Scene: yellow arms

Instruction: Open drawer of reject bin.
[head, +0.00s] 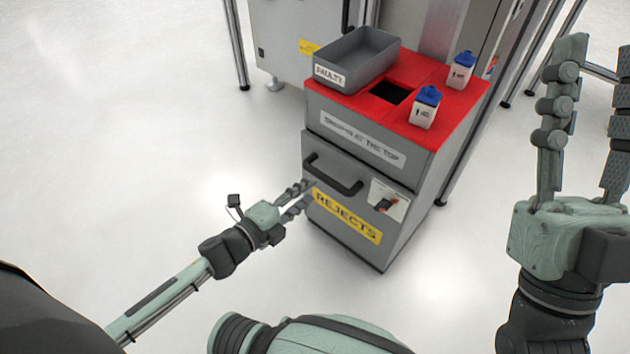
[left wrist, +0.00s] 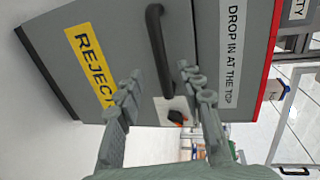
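The reject bin (head: 345,200) is a grey cabinet with a red top and a yellow REJECTS label on its drawer front (head: 345,216). The drawer looks shut. Its dark bar handle (head: 332,175) runs across the upper part of the front. My left gripper (head: 308,194) is at the left part of the drawer front, near the handle's left end. In the left wrist view, the handle (left wrist: 158,50) lies between the open fingers (left wrist: 160,78), toward the drawer; I cannot tell whether they touch it. My right gripper (head: 590,60) is open and empty, raised at the right.
A grey FAULTY tray (head: 345,75) and two white bottles with blue caps (head: 425,108) (head: 461,70) stand on the red top, around a square opening (head: 390,92). A grey machine cabinet (head: 285,45) stands behind. The floor (head: 130,120) at the left is clear.

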